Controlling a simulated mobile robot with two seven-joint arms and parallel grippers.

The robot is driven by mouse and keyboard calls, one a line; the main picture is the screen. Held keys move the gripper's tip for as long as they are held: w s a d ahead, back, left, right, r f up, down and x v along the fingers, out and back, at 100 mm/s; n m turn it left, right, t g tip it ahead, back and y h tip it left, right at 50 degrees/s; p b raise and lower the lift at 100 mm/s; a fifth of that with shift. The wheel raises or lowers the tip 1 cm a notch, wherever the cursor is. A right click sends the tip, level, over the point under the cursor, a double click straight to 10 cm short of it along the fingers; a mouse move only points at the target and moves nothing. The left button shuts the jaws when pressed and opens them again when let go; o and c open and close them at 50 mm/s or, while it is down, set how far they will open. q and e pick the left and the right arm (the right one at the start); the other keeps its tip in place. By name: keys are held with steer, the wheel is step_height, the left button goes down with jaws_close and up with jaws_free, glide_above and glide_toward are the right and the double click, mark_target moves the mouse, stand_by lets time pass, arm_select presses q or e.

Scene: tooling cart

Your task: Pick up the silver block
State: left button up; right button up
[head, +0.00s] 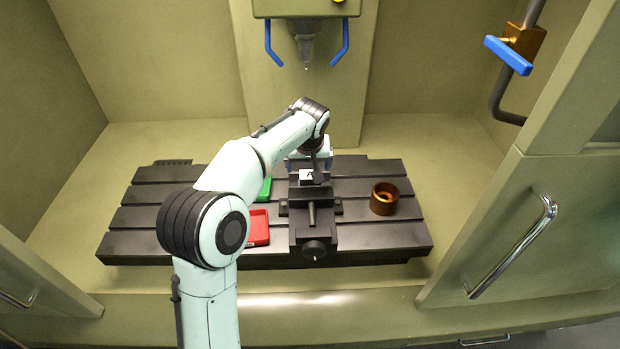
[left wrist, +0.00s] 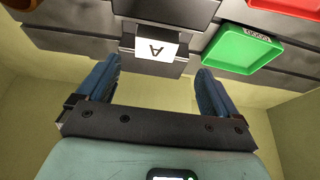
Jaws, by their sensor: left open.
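The silver block (head: 308,176) shows a white face marked with a letter A and sits at the black vise (head: 311,225) on the slotted table. It also shows in the left wrist view (left wrist: 156,50), at the top middle, with the label facing the camera. My left gripper (left wrist: 157,66) is open, with its two blue fingers apart and nothing between them. The block lies beyond the fingertips, roughly centred between them. My right gripper is in neither view.
A green tray (left wrist: 241,49) and a red tray (head: 258,228) lie left of the vise in the head view. A copper-brown ring (head: 384,198) stands at the right of the black slotted table (head: 380,236). A spindle (head: 307,45) hangs above.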

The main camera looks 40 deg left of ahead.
mark_target(310, 176)
arm_select(q)
steer(key=shift+w+d+x, duration=0.15)
steer(key=shift+x, duration=1.45)
steer(key=shift+w+d+x, duration=0.1)
steer(key=shift+w+x, duration=0.05)
steer(key=shift+x, duration=1.4)
steer(key=shift+s, duration=0.1)
steer(key=shift+c, duration=0.6)
steer(key=c, duration=1)
steer(key=shift+r, duration=0.1)
steer(key=shift+c, duration=0.8)
